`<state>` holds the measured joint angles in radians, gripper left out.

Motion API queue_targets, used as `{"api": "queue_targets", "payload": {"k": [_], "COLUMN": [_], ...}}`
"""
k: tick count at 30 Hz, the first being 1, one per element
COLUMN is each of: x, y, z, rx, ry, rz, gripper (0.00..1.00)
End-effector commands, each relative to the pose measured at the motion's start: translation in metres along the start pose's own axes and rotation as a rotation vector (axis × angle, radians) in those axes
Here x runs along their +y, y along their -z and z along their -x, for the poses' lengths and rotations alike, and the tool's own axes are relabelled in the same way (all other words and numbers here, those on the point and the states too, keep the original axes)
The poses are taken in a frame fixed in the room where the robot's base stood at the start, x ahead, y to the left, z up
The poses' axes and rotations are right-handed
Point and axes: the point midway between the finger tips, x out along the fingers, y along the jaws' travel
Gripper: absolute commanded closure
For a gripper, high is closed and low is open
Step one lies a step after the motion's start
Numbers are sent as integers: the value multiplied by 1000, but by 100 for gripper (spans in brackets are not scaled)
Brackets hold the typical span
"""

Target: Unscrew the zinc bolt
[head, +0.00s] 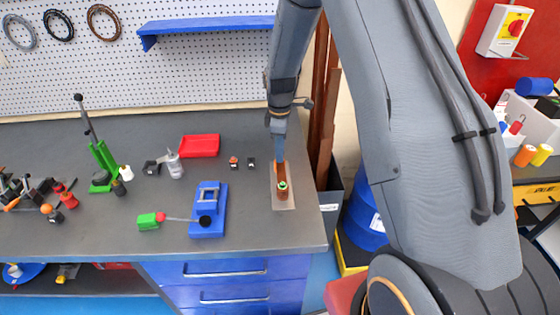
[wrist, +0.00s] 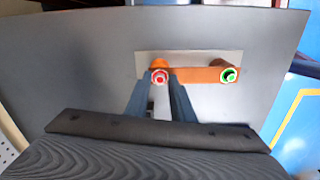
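A copper-coloured bar (wrist: 200,74) lies on a pale plate (wrist: 190,57) on the bench; the plate also shows in the head view (head: 285,206). Two bolt heads show on the bar in the wrist view: a red-ringed one with a pale centre (wrist: 160,77) and a green-ringed one (wrist: 229,75) to its right. I cannot tell by colour which is zinc. My gripper (wrist: 160,82) has its two fingers on either side of the red-ringed head. Whether they touch it is unclear. In the head view my gripper (head: 279,163) points down at the plate's far end, beyond the green-ringed bolt (head: 283,185).
Left of the plate stand a blue fixture (head: 208,222) with a long lever, a red tray (head: 199,146) and a green lever tool (head: 103,165). Two small parts (head: 234,162) lie nearby. Tall copper bars stand beyond the bench's right edge. The bench just left of the plate is clear.

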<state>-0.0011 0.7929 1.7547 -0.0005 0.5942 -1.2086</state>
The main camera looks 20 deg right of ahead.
Motion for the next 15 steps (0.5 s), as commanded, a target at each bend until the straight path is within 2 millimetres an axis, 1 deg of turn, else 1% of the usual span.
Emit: {"api": "queue_targets", "payload": {"k": [5, 7, 15], "x": [0, 0, 0], "y": [0, 0, 0], "z": [0, 0, 0], "rx": [0, 0, 0], "ry": [0, 0, 0], "rz": [-4, -39, -358], "gripper": [78, 78, 78]}}
